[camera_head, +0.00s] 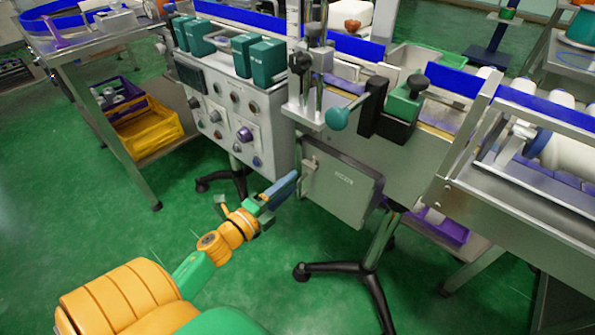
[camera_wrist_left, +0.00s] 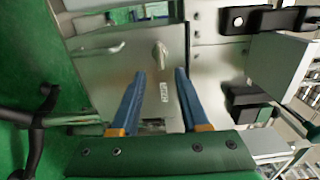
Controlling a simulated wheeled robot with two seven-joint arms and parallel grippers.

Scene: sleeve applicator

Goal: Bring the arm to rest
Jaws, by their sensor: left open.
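My left arm, orange and green, comes in from the lower left in the head view. Its gripper (camera_head: 283,187) is in front of the machine, by the grey door of a box (camera_head: 342,190). In the left wrist view the two blue fingers of my left gripper (camera_wrist_left: 154,88) stand apart with nothing between them. The grey door with a small latch and label (camera_wrist_left: 164,112) is behind the fingers. I cannot tell whether the fingers touch it. My right gripper is not in view.
The control panel (camera_head: 232,115) with several knobs is left of the box. A wheeled stand (camera_head: 372,255) is below it. A conveyor (camera_head: 520,200) runs to the right. A yellow crate (camera_head: 148,128) sits on a lower shelf at left. Green floor is open in front.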

